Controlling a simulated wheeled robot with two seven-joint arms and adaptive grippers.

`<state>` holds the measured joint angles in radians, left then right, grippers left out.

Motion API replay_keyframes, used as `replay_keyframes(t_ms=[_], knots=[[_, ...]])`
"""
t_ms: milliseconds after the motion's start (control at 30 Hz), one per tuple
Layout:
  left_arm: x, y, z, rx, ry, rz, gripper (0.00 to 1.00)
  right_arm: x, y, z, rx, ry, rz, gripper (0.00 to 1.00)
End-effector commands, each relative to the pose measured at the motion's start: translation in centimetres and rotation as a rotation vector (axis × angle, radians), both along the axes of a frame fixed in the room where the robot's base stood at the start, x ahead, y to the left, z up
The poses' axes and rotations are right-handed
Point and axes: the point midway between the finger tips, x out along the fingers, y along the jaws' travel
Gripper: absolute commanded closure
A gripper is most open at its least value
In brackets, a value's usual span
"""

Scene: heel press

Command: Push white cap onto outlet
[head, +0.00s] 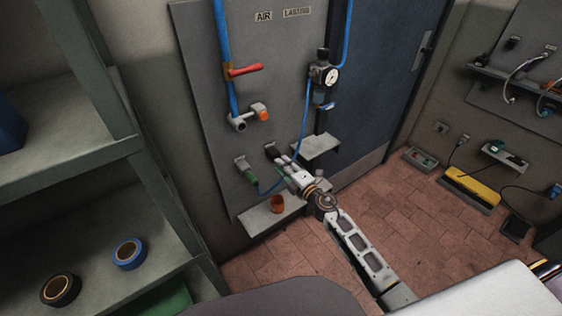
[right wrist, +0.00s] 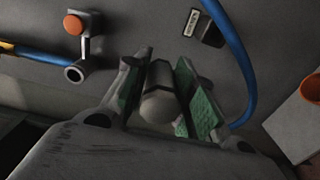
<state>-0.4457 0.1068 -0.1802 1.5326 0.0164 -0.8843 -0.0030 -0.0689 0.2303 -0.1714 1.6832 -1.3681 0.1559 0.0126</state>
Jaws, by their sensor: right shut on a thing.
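My right gripper (head: 284,162) reaches in from the lower right, in front of the grey wall panel. In the right wrist view its green-padded fingers (right wrist: 165,92) are shut on a pale, rounded cap (right wrist: 160,104); in the head view the cap cannot be told apart from the fingers. The outlet is a grey pipe end (head: 239,124), which also shows in the right wrist view (right wrist: 76,73), beside an orange knob (head: 264,116). The outlet's mouth is open and apart from the gripper, up and left of it in the head view. My left gripper is not in view.
A dark block (right wrist: 211,35) is on the panel ahead. Below, a small shelf (head: 262,217) holds an orange-brown cup (head: 277,204). A red-handled valve (head: 246,70) sits above the outlet.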

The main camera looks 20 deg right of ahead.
Motion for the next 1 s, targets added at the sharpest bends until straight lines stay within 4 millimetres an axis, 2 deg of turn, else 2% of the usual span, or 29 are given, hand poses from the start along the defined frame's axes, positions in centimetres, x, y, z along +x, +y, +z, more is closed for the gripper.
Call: replay_keyframes(t_ms=[1000], knots=[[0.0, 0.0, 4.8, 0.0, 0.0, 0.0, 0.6, -0.9, 2.5, 4.4, 0.0, 0.0, 0.001, 1.0]])
